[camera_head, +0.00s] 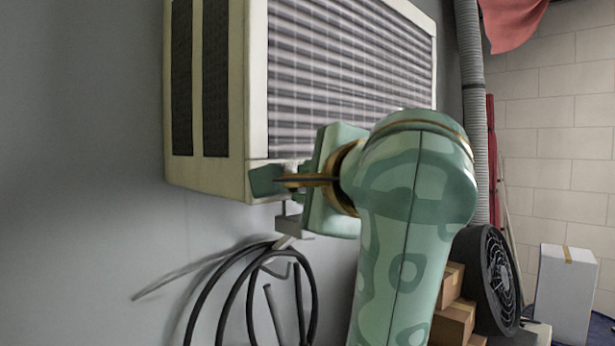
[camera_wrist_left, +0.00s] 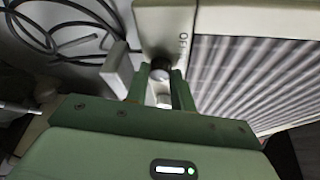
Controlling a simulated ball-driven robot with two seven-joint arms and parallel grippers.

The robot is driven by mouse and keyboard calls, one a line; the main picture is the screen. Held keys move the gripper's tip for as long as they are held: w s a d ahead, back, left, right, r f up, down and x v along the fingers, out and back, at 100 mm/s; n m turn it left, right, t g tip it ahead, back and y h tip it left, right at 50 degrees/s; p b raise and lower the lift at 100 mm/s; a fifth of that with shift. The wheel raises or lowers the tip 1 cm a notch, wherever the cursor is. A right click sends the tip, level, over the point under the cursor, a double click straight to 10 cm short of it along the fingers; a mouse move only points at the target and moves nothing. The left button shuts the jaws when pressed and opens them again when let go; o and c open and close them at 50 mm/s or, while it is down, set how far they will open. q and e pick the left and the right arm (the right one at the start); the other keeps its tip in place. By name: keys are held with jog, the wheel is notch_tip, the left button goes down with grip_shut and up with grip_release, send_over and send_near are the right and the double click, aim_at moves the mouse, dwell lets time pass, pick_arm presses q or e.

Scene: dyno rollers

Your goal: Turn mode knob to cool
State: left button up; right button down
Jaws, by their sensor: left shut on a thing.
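The air conditioner (camera_head: 350,60) is a cream box with a slatted grille, mounted on the grey wall. In the wrist view, its control strip (camera_wrist_left: 165,25) carries dark lettering that seems to read "OFF". My left gripper (camera_head: 279,181) is at the unit's lower front corner. In the wrist view, the two green fingers of my left gripper (camera_wrist_left: 159,74) are closed around a small round grey knob (camera_wrist_left: 160,66). A second pale round part (camera_wrist_left: 164,99) shows between the fingers, nearer the palm. The knob's pointer and its setting cannot be read. The gripper hides the knobs in the head view.
Black cables (camera_head: 238,290) hang on the wall below the unit. A grey duct hose (camera_head: 471,100) runs down at the right. A black fan (camera_head: 492,280), cardboard boxes (camera_head: 455,318) and a white box (camera_head: 565,295) stand at the lower right.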

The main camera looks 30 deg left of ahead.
dwell(0.4)
pick_arm(q)
jog(key=o, duration=1)
jog(key=shift+w, duration=0.1)
